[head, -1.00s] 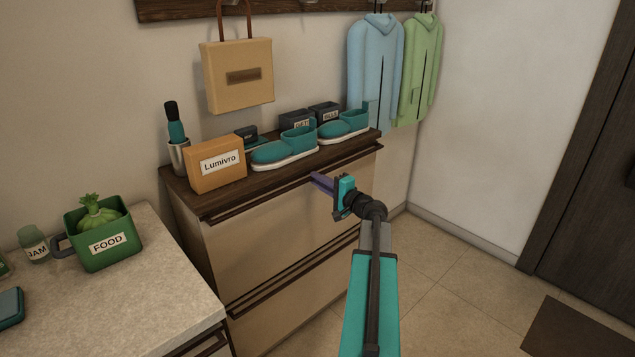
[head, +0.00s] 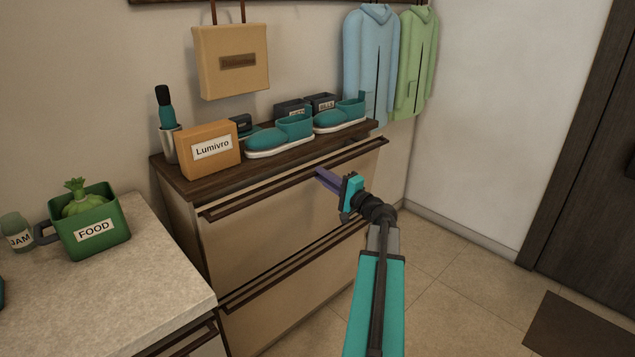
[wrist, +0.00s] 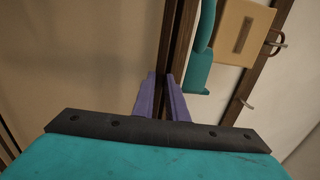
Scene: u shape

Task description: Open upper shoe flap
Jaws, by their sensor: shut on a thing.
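The upper shoe flap (head: 255,235) is the beige upper front of the shoe cabinet, with a long dark handle bar (head: 250,194) along its top edge. The flap's top edge stands slightly out from the cabinet, with a pale strip showing between the handle and the dark cabinet top. My gripper (head: 326,178) is at the right half of this handle. In the wrist view my purple fingers (wrist: 163,92) lie on both sides of the dark bar (wrist: 180,40) and are shut on it. The fingertips' contact is partly hidden.
On the cabinet top (head: 200,187) stand an orange Lumivro box (head: 208,149), teal shoes (head: 281,137) and small dark boxes. The lower flap (head: 290,315) looks shut. A counter (head: 100,285) with a green FOOD box (head: 95,232) is at left.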

